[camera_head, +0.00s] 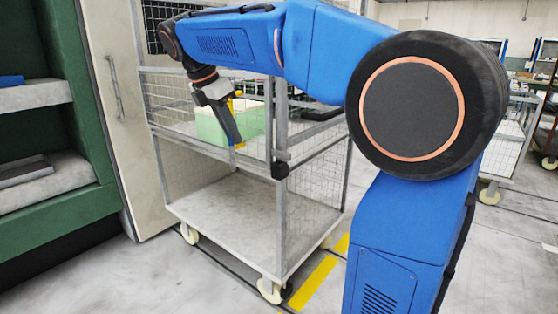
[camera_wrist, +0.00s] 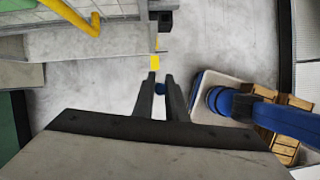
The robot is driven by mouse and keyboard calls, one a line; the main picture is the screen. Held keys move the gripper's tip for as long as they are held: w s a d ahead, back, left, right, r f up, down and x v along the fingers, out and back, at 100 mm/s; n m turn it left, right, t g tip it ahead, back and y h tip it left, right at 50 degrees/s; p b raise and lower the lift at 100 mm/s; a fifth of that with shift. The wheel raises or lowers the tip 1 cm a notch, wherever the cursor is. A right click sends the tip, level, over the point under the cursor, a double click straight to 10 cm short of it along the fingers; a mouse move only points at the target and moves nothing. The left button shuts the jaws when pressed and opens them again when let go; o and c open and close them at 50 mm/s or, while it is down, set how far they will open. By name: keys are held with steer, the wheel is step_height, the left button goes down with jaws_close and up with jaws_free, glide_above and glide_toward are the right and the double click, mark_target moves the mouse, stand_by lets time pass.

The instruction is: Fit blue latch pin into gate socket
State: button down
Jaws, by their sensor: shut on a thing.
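My gripper (camera_head: 237,141) hangs above the cart, its dark fingers pointing down. The pin cannot be made out in the head view. A black block (camera_head: 280,169) sits on the cart's front corner post, to the right of and below my fingertips; it looks like the gate socket. In the wrist view a black block (camera_wrist: 164,20) shows ahead of the fingers, apart from the pin.
The wire-mesh cart (camera_head: 230,205) has an empty lower deck. A pale green box (camera_head: 212,125) stands in its upper part. A yellow bent bar (camera_wrist: 85,22) shows at upper left. Green shelving (camera_head: 90,130) stands left; yellow floor stripes (camera_head: 314,282) lie right of the cart.

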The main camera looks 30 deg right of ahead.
glide_above(283, 152)
steer(key=a, duration=0.1)
steer(key=shift+s+a, duration=0.1)
steer(key=shift+a+f, duration=0.2)
steer(key=shift+f, duration=3.35)
steer(key=c, duration=1.8)
jaws_free()
steer(key=shift+o, duration=0.2)
steer(key=v, duration=1.2)
steer(key=shift+r, duration=0.1)
